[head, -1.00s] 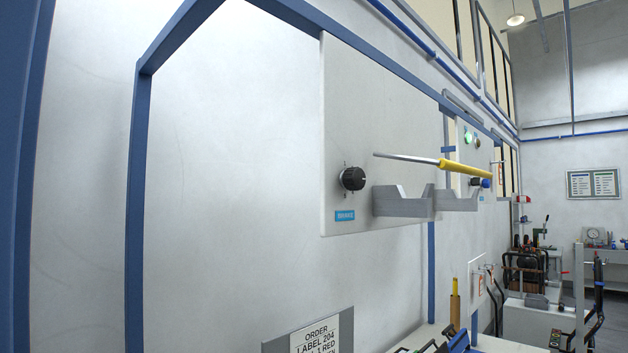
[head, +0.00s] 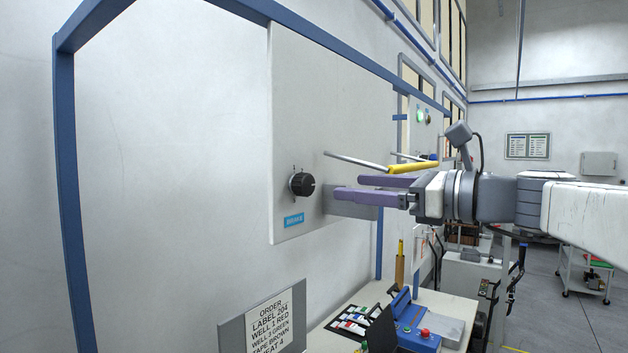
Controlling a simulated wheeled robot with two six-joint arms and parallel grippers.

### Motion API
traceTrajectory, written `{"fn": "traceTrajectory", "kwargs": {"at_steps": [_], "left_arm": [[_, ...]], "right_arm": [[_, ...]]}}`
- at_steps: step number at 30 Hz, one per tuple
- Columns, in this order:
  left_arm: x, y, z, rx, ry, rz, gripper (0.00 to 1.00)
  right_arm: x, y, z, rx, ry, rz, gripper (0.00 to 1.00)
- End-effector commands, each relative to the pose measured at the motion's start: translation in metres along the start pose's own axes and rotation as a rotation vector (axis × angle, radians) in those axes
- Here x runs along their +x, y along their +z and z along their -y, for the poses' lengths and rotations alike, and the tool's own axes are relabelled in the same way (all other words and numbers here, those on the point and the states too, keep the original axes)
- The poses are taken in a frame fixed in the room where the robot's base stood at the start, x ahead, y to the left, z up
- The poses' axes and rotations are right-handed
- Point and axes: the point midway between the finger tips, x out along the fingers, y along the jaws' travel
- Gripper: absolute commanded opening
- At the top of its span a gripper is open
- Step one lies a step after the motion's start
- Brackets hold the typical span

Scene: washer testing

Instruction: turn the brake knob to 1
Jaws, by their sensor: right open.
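The black brake knob (head: 302,184) sits on the grey panel (head: 300,90) in the head view, above a blue BRAKE label (head: 293,220). A light mark shows near the knob's top; the numbers around it are too small to read. My right gripper (head: 335,188) comes in from the right, to the right of the knob. Its two purple fingers are apart and empty, pointing left toward the panel. The nearer fingertip is a short way from the knob and appears not to touch it. My left gripper is not in view.
A rod with a yellow handle (head: 412,168) rests just behind and above my fingers, its grey holder mostly hidden by them. An order sign (head: 272,318) stands below. A bench (head: 455,300) with a blue device (head: 412,325) is at the lower right.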

Motion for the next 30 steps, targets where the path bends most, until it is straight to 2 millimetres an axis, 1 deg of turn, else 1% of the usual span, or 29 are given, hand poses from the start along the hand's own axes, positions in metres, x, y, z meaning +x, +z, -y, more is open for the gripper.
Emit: {"fn": "traceTrajectory", "kwargs": {"at_steps": [1,6,12,15,18,26,27,29,30], "left_arm": [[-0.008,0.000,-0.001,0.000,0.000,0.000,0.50],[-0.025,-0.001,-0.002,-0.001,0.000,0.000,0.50],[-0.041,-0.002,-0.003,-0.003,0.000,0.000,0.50],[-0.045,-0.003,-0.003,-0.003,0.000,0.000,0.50],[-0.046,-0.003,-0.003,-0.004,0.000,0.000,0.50],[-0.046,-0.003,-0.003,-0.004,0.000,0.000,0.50],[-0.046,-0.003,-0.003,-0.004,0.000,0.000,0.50],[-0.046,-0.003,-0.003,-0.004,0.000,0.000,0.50],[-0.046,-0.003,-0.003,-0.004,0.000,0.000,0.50]], "right_arm": [[0.010,0.003,-0.001,0.003,0.008,-0.001,0.81],[0.043,0.003,-0.002,0.004,0.009,-0.004,0.81],[0.076,0.002,-0.002,0.001,0.007,-0.004,0.81],[0.086,0.000,-0.002,0.000,0.006,-0.005,0.81],[0.091,-0.001,-0.002,-0.001,0.003,-0.005,0.81],[0.093,-0.002,-0.002,-0.002,0.002,-0.005,0.81],[0.092,-0.002,-0.002,-0.003,0.002,-0.005,0.78],[0.092,-0.002,-0.002,-0.003,0.002,-0.005,0.55],[0.092,-0.002,-0.002,-0.003,0.002,-0.005,0.39]]}}
